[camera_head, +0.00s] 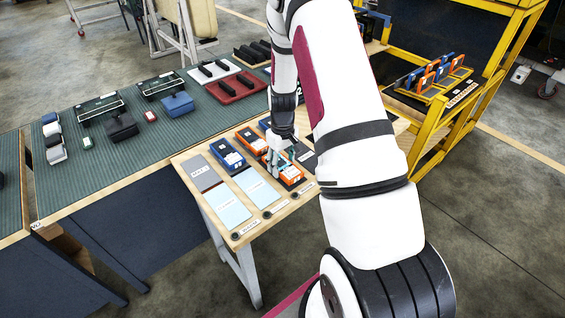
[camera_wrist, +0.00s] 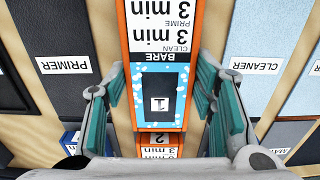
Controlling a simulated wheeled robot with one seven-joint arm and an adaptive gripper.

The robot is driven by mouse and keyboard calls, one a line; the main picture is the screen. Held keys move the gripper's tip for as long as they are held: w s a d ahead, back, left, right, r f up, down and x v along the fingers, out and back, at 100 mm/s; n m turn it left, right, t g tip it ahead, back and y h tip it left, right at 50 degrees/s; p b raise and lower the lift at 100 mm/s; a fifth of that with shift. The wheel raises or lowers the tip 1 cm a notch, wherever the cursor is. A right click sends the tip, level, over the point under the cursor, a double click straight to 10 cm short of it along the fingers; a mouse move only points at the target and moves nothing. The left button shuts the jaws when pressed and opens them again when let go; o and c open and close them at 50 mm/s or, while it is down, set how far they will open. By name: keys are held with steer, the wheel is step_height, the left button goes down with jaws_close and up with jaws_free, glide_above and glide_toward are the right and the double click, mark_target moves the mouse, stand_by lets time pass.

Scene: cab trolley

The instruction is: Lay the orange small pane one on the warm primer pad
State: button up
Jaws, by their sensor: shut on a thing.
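My gripper (camera_head: 274,158) reaches down over the small wooden table. In the wrist view my gripper (camera_wrist: 161,112) has its teal-lined fingers on both sides of an orange pane marked 1 (camera_wrist: 127,60), and is shut on it. The pane has a dark glass centre with a "BARE" label. In the head view the orange pane (camera_head: 291,174) is partly hidden by the gripper. A dark pad labelled PRIMER (camera_wrist: 60,30) lies to its left in the wrist view. I cannot tell whether that pad is the warm one.
A light blue CLEANER pad (camera_wrist: 265,35) lies at right in the wrist view. An orange pane marked 2 (camera_wrist: 160,152) is close below pane 1. A yellow rack (camera_head: 430,150) stands to the right, a green-topped bench (camera_head: 150,150) behind.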

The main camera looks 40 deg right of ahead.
steer(key=shift+f, duration=0.15)
steer(key=o, duration=1.4)
steer(key=shift+o, duration=0.2)
step_height(320, 180, up, 12)
step_height(320, 180, up, 8)
steer(key=r+t, duration=0.1)
glide_above(282, 164)
steer(key=s+a, duration=0.2)
steer(key=a, duration=0.3)
steer(key=s+a+r+t, duration=0.1)
steer(key=s+a+r, duration=0.3)
steer(key=a+r, duration=0.3)
steer(key=s+a+r+t, duration=0.1)
steer(key=s+a+r, duration=0.2)
steer(key=s, duration=0.5)
steer(key=s+a+r+t, duration=0.1)
steer(key=s+a+r, duration=0.3)
steer(key=s, duration=0.5)
steer(key=shift+a+t+b, duration=0.3)
steer(key=shift+t+b, duration=0.1)
steer(key=shift+b, duration=0.05)
